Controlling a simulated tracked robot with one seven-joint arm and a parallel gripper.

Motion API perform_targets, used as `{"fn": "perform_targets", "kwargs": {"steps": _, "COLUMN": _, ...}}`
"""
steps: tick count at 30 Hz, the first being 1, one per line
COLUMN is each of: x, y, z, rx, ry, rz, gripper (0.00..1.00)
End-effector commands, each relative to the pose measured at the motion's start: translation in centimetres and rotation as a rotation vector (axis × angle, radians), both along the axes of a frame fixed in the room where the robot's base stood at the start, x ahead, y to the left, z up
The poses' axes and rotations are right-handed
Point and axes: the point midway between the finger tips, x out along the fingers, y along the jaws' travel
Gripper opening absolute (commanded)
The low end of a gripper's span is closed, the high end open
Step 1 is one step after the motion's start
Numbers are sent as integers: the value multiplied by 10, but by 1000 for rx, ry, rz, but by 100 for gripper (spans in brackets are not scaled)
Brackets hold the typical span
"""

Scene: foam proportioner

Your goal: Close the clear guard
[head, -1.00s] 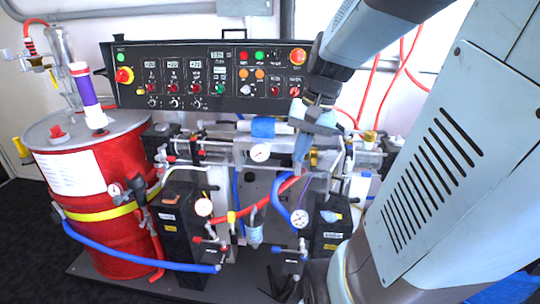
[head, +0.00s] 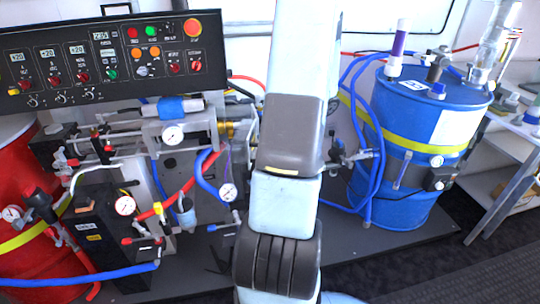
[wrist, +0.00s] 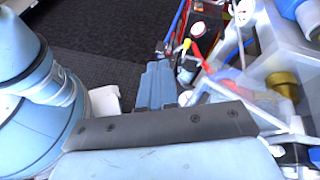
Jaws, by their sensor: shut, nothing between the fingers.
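My gripper (wrist: 157,88) shows in the wrist view with its pale blue fingers together and nothing between them. A translucent, pale panel (wrist: 290,62) at the right of the wrist view looks like part of the clear guard, with a brass fitting seen beside or through it. The gripper is to the left of this panel, apart from it in the picture. In the head view the pump assembly (head: 190,135) stands left of my arm. I cannot make out the guard's outline there, and my arm hides the area to its right. My gripper does not show in the head view.
A black control panel (head: 105,58) is above the pumps. A red drum (head: 22,160) stands at left and a blue drum (head: 415,165) with a yellow band and blue hoses at right. Gauges and hoses crowd the pump front. Dark floor (head: 480,235) is open at lower right.

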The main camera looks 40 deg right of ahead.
Motion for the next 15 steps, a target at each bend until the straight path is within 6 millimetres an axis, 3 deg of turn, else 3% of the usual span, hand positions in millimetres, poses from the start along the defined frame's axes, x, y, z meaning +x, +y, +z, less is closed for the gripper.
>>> {"fn": "perform_targets", "kwargs": {"steps": 1, "x": -5, "y": -16, "z": -12, "rx": 53, "ry": 8, "rz": -59, "gripper": 0}}
{"fn": "perform_targets", "kwargs": {"steps": 9, "x": -38, "y": -85, "z": -66, "rx": 303, "ry": 4, "rz": -353, "gripper": 0}}
{"fn": "perform_targets", "kwargs": {"steps": 15, "x": -66, "y": -119, "z": -100, "rx": 433, "ry": -17, "rz": -515, "gripper": 0}}
